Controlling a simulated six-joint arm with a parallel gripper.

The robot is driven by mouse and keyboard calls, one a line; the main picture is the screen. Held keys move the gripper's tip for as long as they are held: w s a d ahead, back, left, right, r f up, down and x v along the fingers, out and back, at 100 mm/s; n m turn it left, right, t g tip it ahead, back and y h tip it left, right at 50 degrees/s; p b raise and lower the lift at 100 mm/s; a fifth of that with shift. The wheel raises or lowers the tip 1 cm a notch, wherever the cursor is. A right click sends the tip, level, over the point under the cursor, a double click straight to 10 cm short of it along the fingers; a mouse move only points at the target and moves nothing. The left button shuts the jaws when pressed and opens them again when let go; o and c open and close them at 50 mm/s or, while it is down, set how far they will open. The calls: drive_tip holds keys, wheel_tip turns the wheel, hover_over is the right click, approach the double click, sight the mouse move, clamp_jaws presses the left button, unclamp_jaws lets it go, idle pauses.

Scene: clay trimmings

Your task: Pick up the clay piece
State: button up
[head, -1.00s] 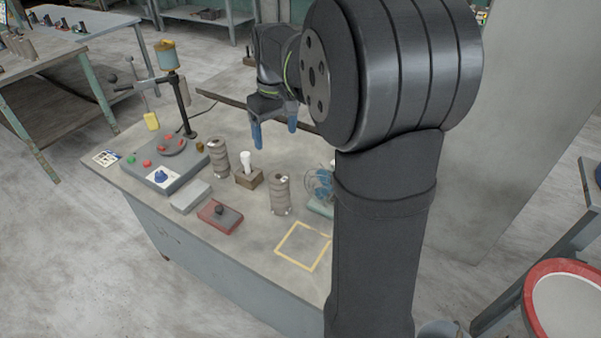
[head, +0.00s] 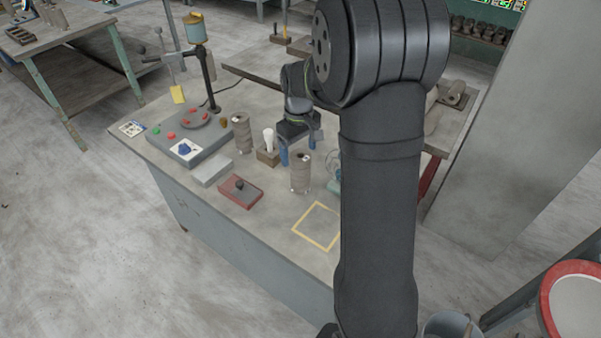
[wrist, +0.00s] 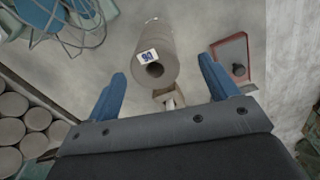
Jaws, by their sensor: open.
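A small dark lump (head: 239,185) sits on a red-edged tray (head: 252,199) at the front of the bench; it also shows in the wrist view (wrist: 238,70). I cannot tell for sure which is the clay piece. My gripper (head: 298,150) is open, behind the cylinder in the head view. In the wrist view, its blue fingers (wrist: 162,80) are spread, with the cylinder showing between and beyond them, apparently untouched.
A second ridged cylinder (head: 242,134) and a wooden block (head: 268,157) with a white-topped tool stand to the left. A blue wire object (wrist: 52,22) is near the cylinder. A control box (head: 185,148) is at the back left. A yellow square outline (head: 318,226) encloses bare bench.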

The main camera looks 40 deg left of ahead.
sight(300, 160)
drive_tip(key=f, duration=0.5)
drive_tip(key=shift+w, duration=0.35)
drive_tip(key=shift+r, duration=0.15)
clamp_jaws()
